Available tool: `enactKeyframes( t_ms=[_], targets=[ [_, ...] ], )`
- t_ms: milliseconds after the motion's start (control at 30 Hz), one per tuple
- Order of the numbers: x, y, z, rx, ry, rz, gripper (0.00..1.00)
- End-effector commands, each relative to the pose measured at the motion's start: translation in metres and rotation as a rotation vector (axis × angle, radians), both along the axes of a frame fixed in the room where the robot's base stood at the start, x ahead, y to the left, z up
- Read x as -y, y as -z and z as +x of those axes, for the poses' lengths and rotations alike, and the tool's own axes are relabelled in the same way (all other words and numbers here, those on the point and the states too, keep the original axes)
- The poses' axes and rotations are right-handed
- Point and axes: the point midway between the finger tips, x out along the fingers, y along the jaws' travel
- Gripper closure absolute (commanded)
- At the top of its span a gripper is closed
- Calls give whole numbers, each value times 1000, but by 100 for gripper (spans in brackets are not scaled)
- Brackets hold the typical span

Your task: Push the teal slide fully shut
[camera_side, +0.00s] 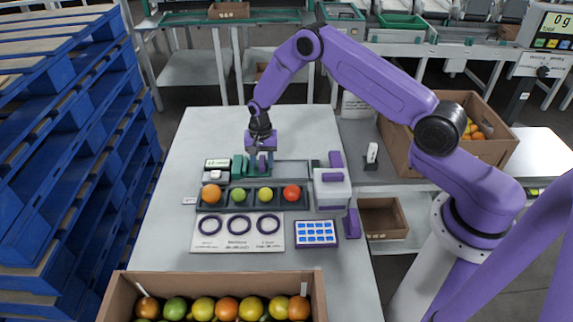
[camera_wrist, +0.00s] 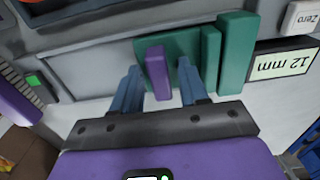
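The teal slide (camera_wrist: 180,48) sits on a grey rail and has an upright purple handle (camera_wrist: 157,72). In the side view the slide (camera_side: 252,171) is at the left of the rail, behind the fruit tray, partly covered by my gripper (camera_side: 262,160). Two upright teal blocks stand side by side at its end: one block (camera_wrist: 210,60) and an outer one (camera_wrist: 237,52), with a narrow gap between them. My gripper (camera_wrist: 161,88) has its two blue fingers apart, one on each side of the purple handle, with visible space at both sides.
A display (camera_wrist: 284,65) reading 12 mm, upside down in the wrist view, stands beside the outer block, near a Zero button (camera_wrist: 303,17). A dark tray (camera_side: 253,205) with several fruits lies just in front of the rail. A purple-and-white device (camera_side: 332,188) stands at right.

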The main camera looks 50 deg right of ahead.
Motion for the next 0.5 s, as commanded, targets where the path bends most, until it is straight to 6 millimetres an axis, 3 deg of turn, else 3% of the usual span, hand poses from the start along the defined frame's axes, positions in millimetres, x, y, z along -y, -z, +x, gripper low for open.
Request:
enactKeyframes(
  t_ms=[33,500],
  targets=[
    [9,11,-7,-17,12,-4,55],
    [9,11,-7,-17,10,-4,55]
  ],
)
